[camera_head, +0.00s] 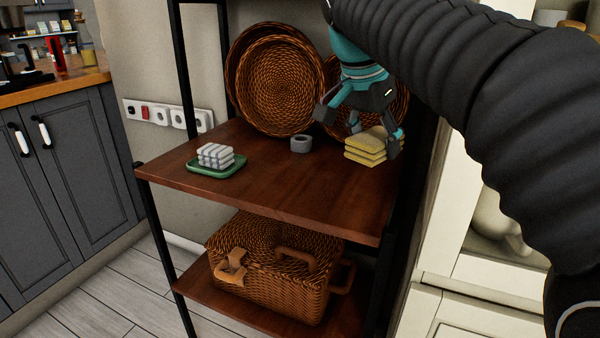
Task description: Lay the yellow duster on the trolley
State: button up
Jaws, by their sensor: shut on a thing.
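The yellow duster (366,151) is a folded, layered pad at the right of the upper brown wooden shelf (270,190). My gripper (376,134), teal and dark grey, reaches down over it from above and is shut on it. The fingers hide part of its far and right side. I cannot tell whether the duster touches the shelf or hangs just above it. The shelf belongs to a black-framed unit with a lower shelf; I cannot tell whether this is the trolley. No other trolley shows.
A green tray (203,171) with a striped folded cloth (215,156) and a grey ring-shaped object (301,144) share the shelf. Round wicker trays (275,80) lean behind. A wicker basket (270,285) stands below. Black posts flank the shelf; its front middle is clear.

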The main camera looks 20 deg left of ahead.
send_over(324, 189)
jog(key=s, duration=0.1)
jog(key=f, duration=0.5)
jog(key=shift+a+f, duration=0.2)
jog(key=shift+f, duration=2.1)
jog(key=shift+f+b, duration=0.15)
jog(key=shift+b, duration=0.2)
jog(key=o, duration=1)
jog(key=p+v, duration=0.2)
jog(key=v, duration=1)
jog(key=shift+r, duration=0.2)
